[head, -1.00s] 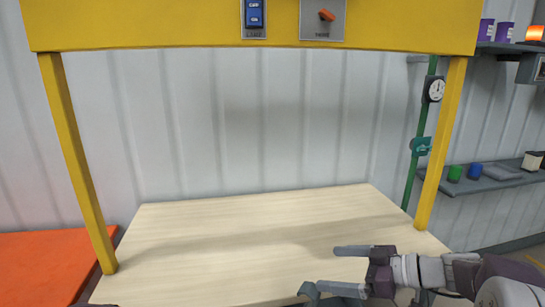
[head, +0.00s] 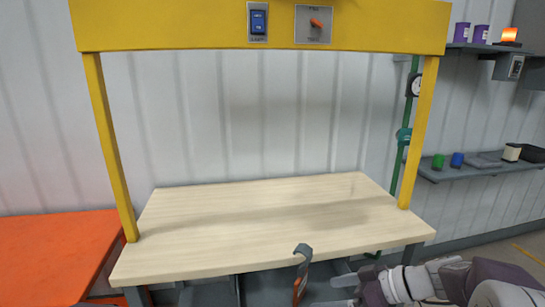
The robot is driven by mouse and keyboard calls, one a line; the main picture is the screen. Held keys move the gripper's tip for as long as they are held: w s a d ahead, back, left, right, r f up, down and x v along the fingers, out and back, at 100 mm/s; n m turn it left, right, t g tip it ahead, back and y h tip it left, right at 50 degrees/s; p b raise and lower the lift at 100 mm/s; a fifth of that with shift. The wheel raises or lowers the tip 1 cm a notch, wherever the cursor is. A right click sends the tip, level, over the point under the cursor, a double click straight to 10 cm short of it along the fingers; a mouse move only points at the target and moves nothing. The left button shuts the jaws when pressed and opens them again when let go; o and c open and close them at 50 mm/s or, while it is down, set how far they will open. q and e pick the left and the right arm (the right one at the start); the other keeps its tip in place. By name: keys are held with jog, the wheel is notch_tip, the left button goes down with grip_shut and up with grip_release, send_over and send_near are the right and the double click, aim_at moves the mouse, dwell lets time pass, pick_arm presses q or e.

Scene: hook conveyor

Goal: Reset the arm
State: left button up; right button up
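My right gripper (head: 338,292) comes in from the lower right in the head view, in front of the table's front edge. Its two fingers point left and stand apart, with nothing visible between them; the lower finger is partly cut off by the frame's bottom edge. A grey hook (head: 303,251) with an orange part (head: 300,284) below it stands up just left of the fingertips. I cannot tell what carries it or whether the fingers touch it. My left gripper is not in view.
The pale wooden table (head: 270,225) is bare. A yellow frame (head: 190,27) with a blue switch (head: 258,21) and an orange lever (head: 316,23) spans above it. An orange surface (head: 50,250) lies left. Shelves (head: 480,170) with small items are at right.

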pick_arm(q)
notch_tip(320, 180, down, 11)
jog(key=b, duration=1.1)
pick_arm(e)
jog(key=s+d+f+m+g+h, duration=0.2)
jog(key=s+f+m+h, duration=0.4)
jog(key=f, duration=0.7)
jog(key=s+d+f+m+g+h, duration=0.2)
jog(key=s+f+m+h, duration=0.2)
jog(key=s+f, duration=0.65)
pick_arm(q)
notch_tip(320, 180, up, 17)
jog(key=p, duration=1.6)
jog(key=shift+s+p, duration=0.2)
jog(key=shift+p, duration=0.2)
pick_arm(e)
notch_tip(320, 180, up, 14)
jog(key=w, duration=0.2)
jog(key=shift+w, duration=0.3)
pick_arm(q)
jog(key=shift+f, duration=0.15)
